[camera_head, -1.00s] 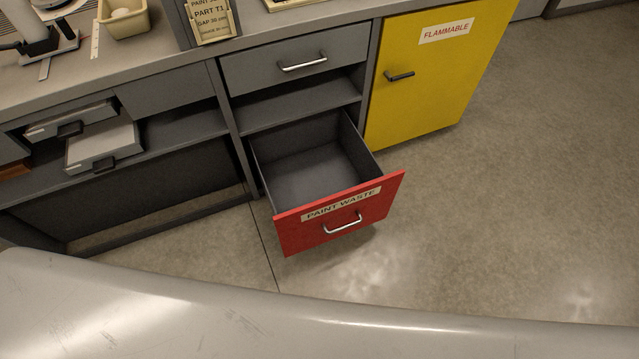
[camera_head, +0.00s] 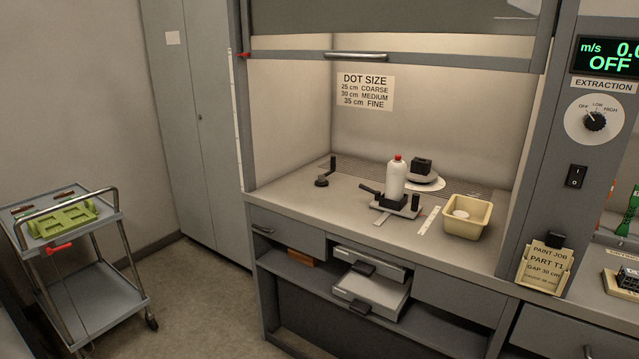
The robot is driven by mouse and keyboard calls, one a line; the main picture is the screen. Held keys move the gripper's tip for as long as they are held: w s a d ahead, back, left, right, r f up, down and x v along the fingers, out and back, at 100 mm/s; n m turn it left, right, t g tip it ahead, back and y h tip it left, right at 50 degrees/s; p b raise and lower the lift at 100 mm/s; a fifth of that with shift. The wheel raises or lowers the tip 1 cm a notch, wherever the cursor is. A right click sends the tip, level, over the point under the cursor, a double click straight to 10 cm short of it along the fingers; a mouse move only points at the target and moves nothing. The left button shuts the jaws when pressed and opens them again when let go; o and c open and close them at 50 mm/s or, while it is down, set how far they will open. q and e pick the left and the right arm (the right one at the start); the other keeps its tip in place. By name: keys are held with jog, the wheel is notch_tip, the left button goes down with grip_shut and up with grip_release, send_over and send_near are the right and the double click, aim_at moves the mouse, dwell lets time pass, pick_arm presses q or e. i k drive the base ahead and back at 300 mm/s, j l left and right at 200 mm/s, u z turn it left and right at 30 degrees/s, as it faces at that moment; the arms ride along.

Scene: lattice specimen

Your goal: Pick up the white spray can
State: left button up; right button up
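The white spray can (camera_head: 396,179) has a red top. It stands upright in a dark grey holder (camera_head: 394,207) on the worktop of the fume hood, under the raised sash. Neither of my grippers shows in the head view.
A cream tray (camera_head: 467,217) with a round white item stands right of the can. A dark block on a round white turntable (camera_head: 421,171) is behind it. A white ruler (camera_head: 428,220) lies between can and tray. The sash (camera_head: 400,45) hangs above. A trolley (camera_head: 85,280) stands at left.

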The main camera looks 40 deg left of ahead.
aim_at(397, 170)
jog(key=u, duration=0.85)
jog(key=i+j+z, duration=0.15)
jog(key=j, duration=0.2)
jog(key=i+j+z, duration=0.15)
jog(key=j, duration=0.25)
jog(key=i+j+z, duration=0.2)
jog(key=i+j, duration=0.1)
jog(key=j, duration=0.1)
